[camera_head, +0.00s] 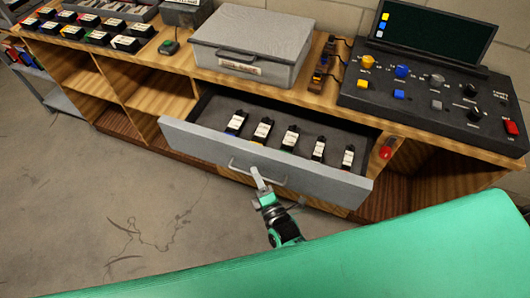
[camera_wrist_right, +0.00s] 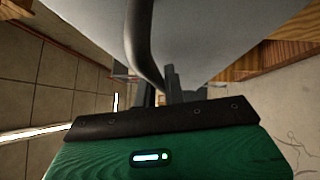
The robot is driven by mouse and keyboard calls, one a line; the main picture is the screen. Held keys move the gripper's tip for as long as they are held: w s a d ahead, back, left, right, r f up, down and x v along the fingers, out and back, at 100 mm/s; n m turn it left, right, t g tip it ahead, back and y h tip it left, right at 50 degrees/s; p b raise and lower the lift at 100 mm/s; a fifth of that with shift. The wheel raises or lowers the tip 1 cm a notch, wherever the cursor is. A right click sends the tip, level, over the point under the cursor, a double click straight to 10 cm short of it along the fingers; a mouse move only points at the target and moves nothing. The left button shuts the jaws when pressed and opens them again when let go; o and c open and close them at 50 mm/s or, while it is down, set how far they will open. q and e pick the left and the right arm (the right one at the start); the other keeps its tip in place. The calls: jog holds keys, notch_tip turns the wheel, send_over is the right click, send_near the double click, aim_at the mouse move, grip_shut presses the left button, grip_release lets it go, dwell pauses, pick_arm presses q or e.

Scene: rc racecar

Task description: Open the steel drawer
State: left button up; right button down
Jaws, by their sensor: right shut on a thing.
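The steel drawer (camera_head: 215,148) is pulled out from the wooden bench, with its grey front away from the bench face. Several small labelled black items (camera_head: 290,138) lie inside in a row. The drawer's bar handle (camera_head: 245,168) is on the front. My right gripper (camera_head: 258,178) is shut on the handle. In the right wrist view the handle (camera_wrist_right: 138,45) runs down between the fingers (camera_wrist_right: 160,85) of my right gripper, close to the drawer front (camera_wrist_right: 205,35). My left gripper is not in view.
The wooden bench (camera_head: 85,47) carries a grey metal case (camera_head: 250,38), a control panel (camera_head: 430,95) with knobs, and several black items at left. Open shelves flank the drawer. A green surface (camera_head: 350,255) fills the front. Bare floor (camera_head: 100,200) lies at left.

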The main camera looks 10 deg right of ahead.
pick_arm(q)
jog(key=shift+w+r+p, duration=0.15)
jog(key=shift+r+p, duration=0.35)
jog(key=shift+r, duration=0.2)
pick_arm(e)
jog(key=s+a, duration=0.3)
jog(key=s, duration=0.2)
jog(key=shift+s+a, duration=0.35)
jog(key=c, duration=1.5)
grip_release()
pick_arm(q)
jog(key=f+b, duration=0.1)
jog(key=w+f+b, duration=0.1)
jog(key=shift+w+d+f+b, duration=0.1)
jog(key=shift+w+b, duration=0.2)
jog(key=shift+b, duration=0.1)
pick_arm(e)
jog(key=v, duration=1.3)
jog(key=shift+s, duration=0.35)
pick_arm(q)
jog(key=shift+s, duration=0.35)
pick_arm(e)
jog(key=shift+f, duration=0.1)
